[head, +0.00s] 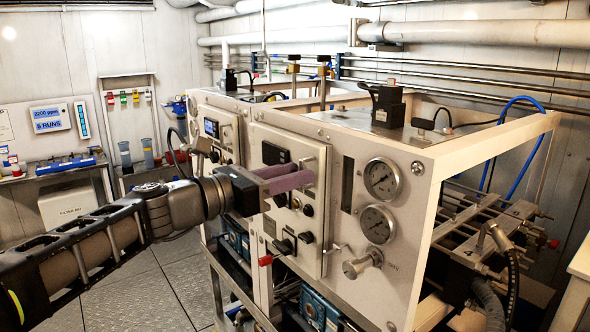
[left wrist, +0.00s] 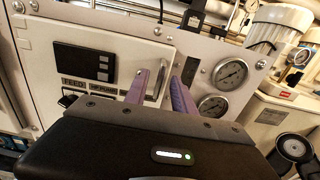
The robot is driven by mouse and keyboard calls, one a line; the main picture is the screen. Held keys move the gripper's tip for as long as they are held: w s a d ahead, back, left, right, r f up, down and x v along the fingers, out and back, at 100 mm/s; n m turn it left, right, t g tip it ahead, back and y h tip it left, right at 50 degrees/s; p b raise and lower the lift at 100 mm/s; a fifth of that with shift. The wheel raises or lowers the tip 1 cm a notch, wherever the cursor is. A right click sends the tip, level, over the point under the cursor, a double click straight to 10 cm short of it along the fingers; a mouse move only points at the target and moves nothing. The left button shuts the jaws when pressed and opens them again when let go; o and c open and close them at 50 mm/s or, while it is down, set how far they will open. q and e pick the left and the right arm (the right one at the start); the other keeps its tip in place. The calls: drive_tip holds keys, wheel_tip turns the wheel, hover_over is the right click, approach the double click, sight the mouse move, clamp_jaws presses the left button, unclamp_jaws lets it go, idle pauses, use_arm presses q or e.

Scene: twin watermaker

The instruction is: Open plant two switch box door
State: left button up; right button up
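The nearer switch box door (head: 285,235) is a white panel with a dark display on the front of the nearer plant. It looks shut. In the left wrist view the door (left wrist: 40,45) shows a display and a "FEED" label. A pale upright handle (left wrist: 160,82) near the door's right edge shows between my fingers. My left gripper (head: 304,173) is in front of the upper right of the door, its two purple fingers pointing at it. In the left wrist view the fingers (left wrist: 158,80) are apart, one each side of the handle; contact cannot be told. My right gripper is out of view.
Two round gauges (head: 380,200) and a silver knob (head: 362,264) sit right of the door. A second plant with a similar door (head: 222,133) stands behind to the left. Open floor (head: 135,295) lies at lower left.

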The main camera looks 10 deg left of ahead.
use_arm(q)
drive_tip(key=shift+w+d, duration=0.3)
drive_tip(key=shift+c, duration=0.3)
clamp_jaws()
idle(1.0)
